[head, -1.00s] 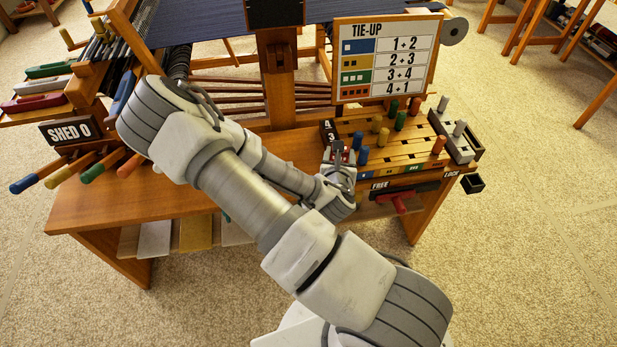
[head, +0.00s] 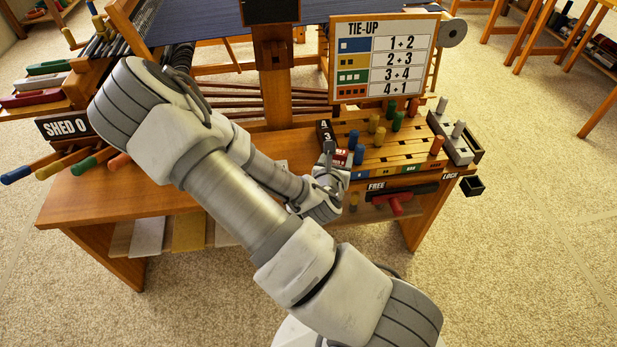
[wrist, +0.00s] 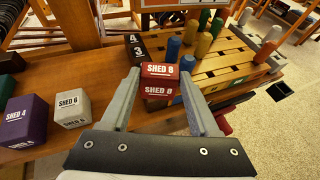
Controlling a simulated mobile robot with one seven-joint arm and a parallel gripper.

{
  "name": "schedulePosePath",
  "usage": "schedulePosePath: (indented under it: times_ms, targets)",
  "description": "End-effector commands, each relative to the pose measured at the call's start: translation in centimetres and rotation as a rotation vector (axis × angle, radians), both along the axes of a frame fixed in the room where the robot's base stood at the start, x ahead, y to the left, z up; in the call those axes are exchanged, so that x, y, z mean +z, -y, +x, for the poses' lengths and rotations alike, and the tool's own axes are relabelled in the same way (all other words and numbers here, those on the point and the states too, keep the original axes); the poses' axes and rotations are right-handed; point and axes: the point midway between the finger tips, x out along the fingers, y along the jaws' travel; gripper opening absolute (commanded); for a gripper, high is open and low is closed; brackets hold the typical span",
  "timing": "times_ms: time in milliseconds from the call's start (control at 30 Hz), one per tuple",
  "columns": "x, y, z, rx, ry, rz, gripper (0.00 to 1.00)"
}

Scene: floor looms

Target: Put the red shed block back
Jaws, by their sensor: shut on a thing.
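The red shed block (wrist: 159,72), marked SHED 8 or SHED 0, is between the fingertips of my gripper (wrist: 160,80), which is shut on it. In the head view the red block (head: 341,156) shows as a small patch just left of a blue peg, at the left end of the slatted peg board (head: 400,155). I cannot tell whether its underside touches anything. A purple block (wrist: 24,121) marked SHED 4 and a light grey block (wrist: 73,108) marked SHED 6 stand on the wooden bench at the left of the wrist view.
A dark block numbered 4 and 3 (head: 324,132) stands just beyond the red block. Several coloured pegs stand in the board. The TIE-UP sign (head: 385,58) rises behind it, and a red handle (head: 395,205) is below at FREE.

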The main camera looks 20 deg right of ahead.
Motion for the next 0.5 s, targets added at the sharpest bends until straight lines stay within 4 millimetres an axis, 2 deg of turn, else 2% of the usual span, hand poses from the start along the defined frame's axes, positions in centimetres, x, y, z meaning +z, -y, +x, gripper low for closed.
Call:
schedulePosePath:
  times_ms: [33, 333, 500]
  targets:
    - [-0.8, -0.2, 0.3, 0.000, 0.006, 0.001, 0.00]
    - [-1.7, -0.9, 1.2, 0.000, 0.002, 0.007, 0.00]
    - [-2.9, -1.9, 2.8, 0.002, 0.002, 0.006, 0.00]
